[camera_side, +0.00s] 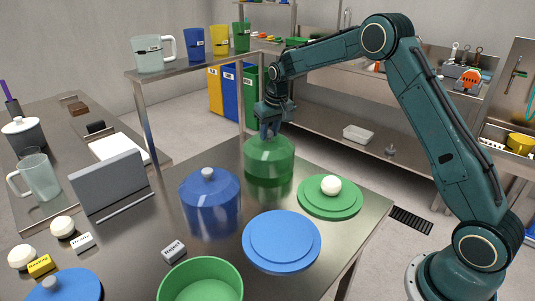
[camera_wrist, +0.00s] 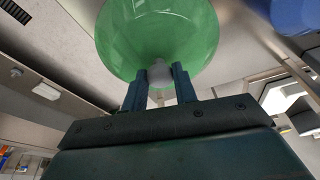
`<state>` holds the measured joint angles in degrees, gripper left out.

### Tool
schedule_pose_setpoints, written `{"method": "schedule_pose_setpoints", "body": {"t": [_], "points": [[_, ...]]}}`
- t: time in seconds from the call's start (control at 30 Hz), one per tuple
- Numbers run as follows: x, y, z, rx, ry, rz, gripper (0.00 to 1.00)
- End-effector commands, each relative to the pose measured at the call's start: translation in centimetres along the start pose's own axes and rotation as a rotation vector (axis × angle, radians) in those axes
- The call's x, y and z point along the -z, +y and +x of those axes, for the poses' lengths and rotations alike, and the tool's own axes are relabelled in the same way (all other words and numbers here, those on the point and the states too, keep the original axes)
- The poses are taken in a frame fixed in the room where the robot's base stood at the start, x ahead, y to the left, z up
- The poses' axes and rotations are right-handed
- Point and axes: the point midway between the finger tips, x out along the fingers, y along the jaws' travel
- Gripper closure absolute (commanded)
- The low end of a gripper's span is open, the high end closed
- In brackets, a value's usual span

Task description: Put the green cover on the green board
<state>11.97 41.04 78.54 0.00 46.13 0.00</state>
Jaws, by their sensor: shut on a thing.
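The green cover (camera_side: 269,160) is a translucent green dome. My gripper (camera_side: 268,131) is above it, shut on its knob. In the wrist view the green cover (camera_wrist: 158,35) fills the top middle, and its pale knob sits between the two fingers of my gripper (camera_wrist: 159,77). The green board (camera_side: 330,197) is a round green disc at the right of the table, with a white dough ball (camera_side: 331,185) on it. The cover is behind and to the left of the board. I cannot tell whether its lower rim touches the table.
A blue cover (camera_side: 209,202) stands left of a bare blue board (camera_side: 281,241) near the front. A green bowl (camera_side: 201,281) is at the front edge. A grey panel (camera_side: 110,183) stands at the left. A raised shelf (camera_side: 190,64) holds a jug and cups behind.

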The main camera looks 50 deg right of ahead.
Motion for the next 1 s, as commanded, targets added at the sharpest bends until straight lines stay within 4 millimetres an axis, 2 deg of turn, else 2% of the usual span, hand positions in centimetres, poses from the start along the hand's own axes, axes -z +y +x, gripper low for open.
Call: {"method": "schedule_pose_setpoints", "body": {"t": [1.0], "points": [[1.1,0.0,-4.3,0.0,0.003,0.0,0.94]]}}
